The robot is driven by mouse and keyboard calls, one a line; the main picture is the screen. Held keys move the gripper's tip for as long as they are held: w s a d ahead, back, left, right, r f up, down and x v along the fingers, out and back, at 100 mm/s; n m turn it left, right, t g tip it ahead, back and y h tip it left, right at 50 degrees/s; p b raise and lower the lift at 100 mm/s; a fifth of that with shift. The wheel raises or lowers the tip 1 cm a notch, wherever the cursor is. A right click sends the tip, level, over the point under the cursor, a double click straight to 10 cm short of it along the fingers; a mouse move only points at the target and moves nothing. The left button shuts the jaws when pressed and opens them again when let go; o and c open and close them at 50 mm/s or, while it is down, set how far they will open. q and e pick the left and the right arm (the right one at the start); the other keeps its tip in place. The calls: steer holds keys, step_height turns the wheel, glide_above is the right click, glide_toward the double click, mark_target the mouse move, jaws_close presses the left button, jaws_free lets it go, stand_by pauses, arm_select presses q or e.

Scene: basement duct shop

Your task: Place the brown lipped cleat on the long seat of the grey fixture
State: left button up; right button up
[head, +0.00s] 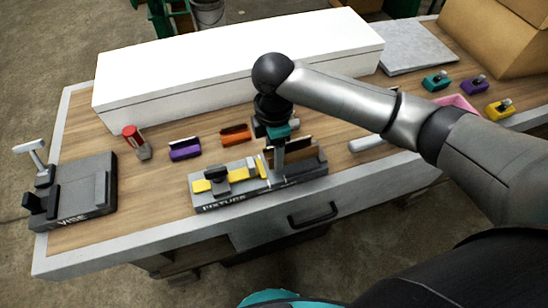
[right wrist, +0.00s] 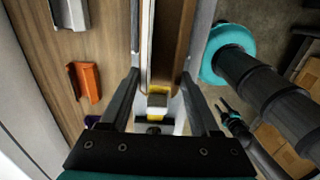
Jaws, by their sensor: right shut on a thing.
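The grey fixture (head: 232,201) lies along the front edge of the bench, with yellow blocks and a black knob on its left half. The brown lipped cleat (head: 308,160) is at the fixture's right half, lengthwise along it. My right gripper (head: 279,166) points down there, shut on the cleat. In the right wrist view the cleat (right wrist: 175,45) runs away between the two fingers (right wrist: 165,82), with a yellow block below it. I cannot tell whether the cleat touches the seat, since its underside is hidden.
A vise (head: 75,190) stands at the left. Purple (head: 185,149) and orange (head: 235,134) pieces and a red-topped tool (head: 135,141) lie behind the fixture. A long white box (head: 240,65) fills the bench's back. Teal, purple and yellow items sit at right.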

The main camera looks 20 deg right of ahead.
steer(key=shift+f, duration=1.45)
steer(key=shift+f, duration=0.1)
steer(key=o, duration=1.4)
step_height(320, 180, up, 12)
steer(key=shift+r+p, duration=0.1)
steer(key=shift+p, duration=0.95)
